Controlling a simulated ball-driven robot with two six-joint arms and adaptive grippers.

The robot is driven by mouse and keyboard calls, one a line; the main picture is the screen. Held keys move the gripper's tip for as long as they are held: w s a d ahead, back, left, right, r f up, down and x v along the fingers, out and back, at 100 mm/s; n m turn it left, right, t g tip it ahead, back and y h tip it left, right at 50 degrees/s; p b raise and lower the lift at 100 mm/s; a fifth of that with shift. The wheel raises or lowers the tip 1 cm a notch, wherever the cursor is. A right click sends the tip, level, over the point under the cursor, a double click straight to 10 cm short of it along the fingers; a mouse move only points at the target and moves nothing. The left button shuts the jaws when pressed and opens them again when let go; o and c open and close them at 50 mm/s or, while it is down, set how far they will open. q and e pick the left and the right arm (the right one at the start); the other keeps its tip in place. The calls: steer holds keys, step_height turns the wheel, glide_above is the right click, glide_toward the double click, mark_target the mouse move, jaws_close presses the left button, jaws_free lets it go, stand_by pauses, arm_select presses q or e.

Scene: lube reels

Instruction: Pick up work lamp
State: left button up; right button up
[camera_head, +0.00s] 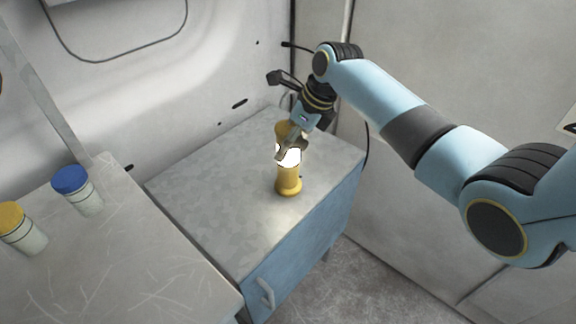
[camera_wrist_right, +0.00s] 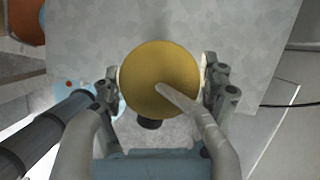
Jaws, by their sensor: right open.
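The work lamp (camera_head: 289,184) is a yellow cylinder with a bright, glowing middle. It stands upright on a grey-topped blue cabinet (camera_head: 220,195) in the head view. My right gripper (camera_head: 291,146) is at the lamp's upper part, coming from above and behind, and hides some of it. In the right wrist view the lamp's round yellow top (camera_wrist_right: 155,75) lies between the two open fingers of the right gripper (camera_wrist_right: 162,88), one on each side. I cannot tell whether either finger touches it. My left gripper is not in view.
A worktop (camera_head: 120,265) at the left carries a blue-lidded jar (camera_head: 77,190) and a yellow-lidded jar (camera_head: 22,228). The cabinet top around the lamp is clear. Pale walls (camera_head: 170,80) stand behind, and the cabinet has a front handle (camera_head: 266,292).

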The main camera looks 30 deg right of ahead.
jaws_close()
stand_by(0.6)
steer(key=shift+r, duration=0.15)
